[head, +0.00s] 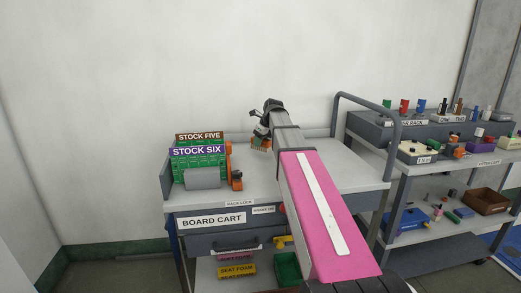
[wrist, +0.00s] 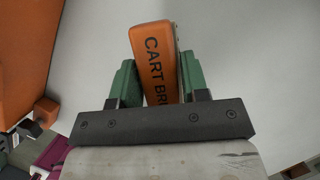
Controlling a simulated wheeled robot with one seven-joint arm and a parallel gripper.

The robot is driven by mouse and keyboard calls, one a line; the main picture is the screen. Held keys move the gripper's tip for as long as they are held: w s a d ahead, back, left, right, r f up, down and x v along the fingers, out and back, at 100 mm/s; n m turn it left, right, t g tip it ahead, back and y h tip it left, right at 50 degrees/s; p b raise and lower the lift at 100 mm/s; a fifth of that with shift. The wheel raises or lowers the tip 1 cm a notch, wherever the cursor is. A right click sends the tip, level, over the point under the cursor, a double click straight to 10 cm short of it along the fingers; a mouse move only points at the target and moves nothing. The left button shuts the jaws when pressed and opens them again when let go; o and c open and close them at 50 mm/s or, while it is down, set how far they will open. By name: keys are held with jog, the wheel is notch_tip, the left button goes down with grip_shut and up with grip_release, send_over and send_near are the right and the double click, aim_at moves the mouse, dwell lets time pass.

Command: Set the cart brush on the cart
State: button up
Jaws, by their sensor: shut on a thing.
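The cart brush (wrist: 153,60) is an orange block with dark lettering, partly hidden at its lower end by my gripper. My gripper (head: 262,136) is shut on it, with green fingers on both sides in the wrist view. In the head view the brush (head: 260,147) is small, low at the gripper's end, over the back middle of the cart top. The cart (head: 255,188) has a pale grey top and a "BOARD CART" label on its front. I cannot tell whether the brush touches the top.
Green boards (head: 198,160) labelled "STOCK FIVE" and "STOCK SIX" stand at the cart's left, beside an orange piece (head: 236,180). A grey handle (head: 368,99) rises at the right end. A shelf rack (head: 430,160) with several small items stands further right.

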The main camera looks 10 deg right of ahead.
aim_at(261, 148)
jog(key=shift+f, duration=1.95)
jog(key=o, duration=0.9)
jog(key=v, duration=1.2)
